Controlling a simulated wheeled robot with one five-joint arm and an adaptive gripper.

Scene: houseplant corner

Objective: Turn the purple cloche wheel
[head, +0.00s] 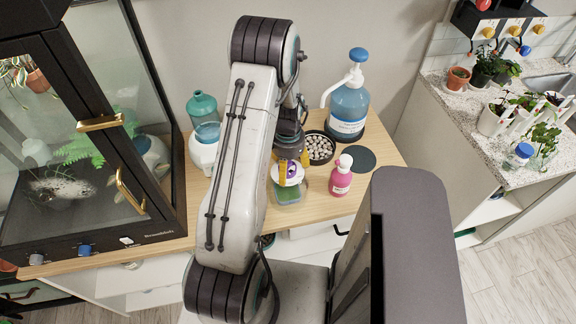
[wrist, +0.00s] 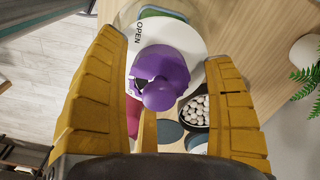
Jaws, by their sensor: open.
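The purple cloche wheel (wrist: 180,68) has a round knob (wrist: 159,96) and sits on a white disc (wrist: 194,34) marked "OPEN" in the wrist view. My gripper (wrist: 166,52) is open, with one yellow finger on each side of the wheel. I cannot tell whether either finger touches it. In the head view the wheel (head: 291,169) is a small purple patch below my gripper (head: 291,158), largely hidden by the fingers and arm. A clear, greenish container (head: 288,194) shows under the white disc on the wooden counter.
A bowl of white pebbles (head: 319,147) and a pink bottle (head: 341,177) stand close on the right, with a blue pump bottle (head: 348,108) behind. A glass terrarium cabinet (head: 84,150) fills the left side.

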